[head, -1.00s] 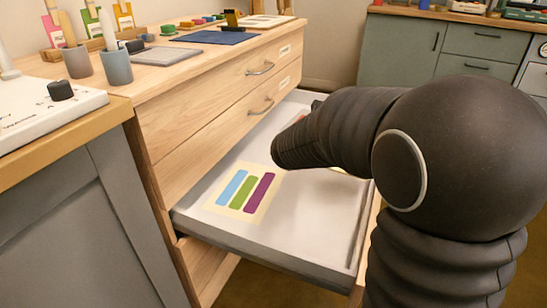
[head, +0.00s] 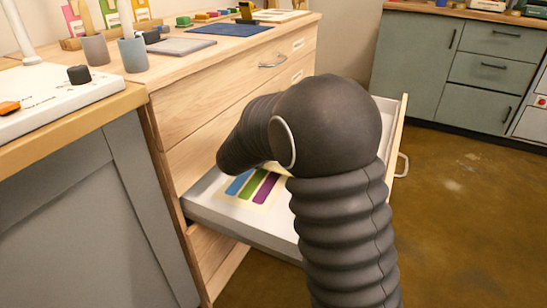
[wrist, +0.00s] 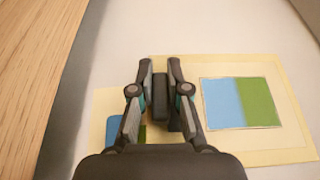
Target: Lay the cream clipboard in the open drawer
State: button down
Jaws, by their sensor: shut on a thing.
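The cream clipboard (wrist: 225,66) shows in the wrist view as a flat cream board with a blue and green panel on its right part. My gripper (wrist: 160,62) is over it, shut, with a dark piece between its fingers that appears to be the board's clip. The open drawer (head: 245,234) of the wooden cabinet has a pale floor, seen also in the wrist view (wrist: 225,25). I cannot tell whether the board touches that floor.
A cream card with blue, green and purple stripes (head: 265,188) lies in the drawer. The wooden cabinet front (head: 215,105) rises beside the drawer; its edge runs along the left in the wrist view. A grey bench (head: 75,210) stands at left. The floor at right is clear.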

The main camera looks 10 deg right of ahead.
jog(key=shift+f+b, duration=0.35)
jog(key=shift+f, duration=1.6)
jog(key=shift+f, duration=0.15)
jog(key=c, duration=1.2)
grip_release()
jog(key=shift+o, duration=0.2)
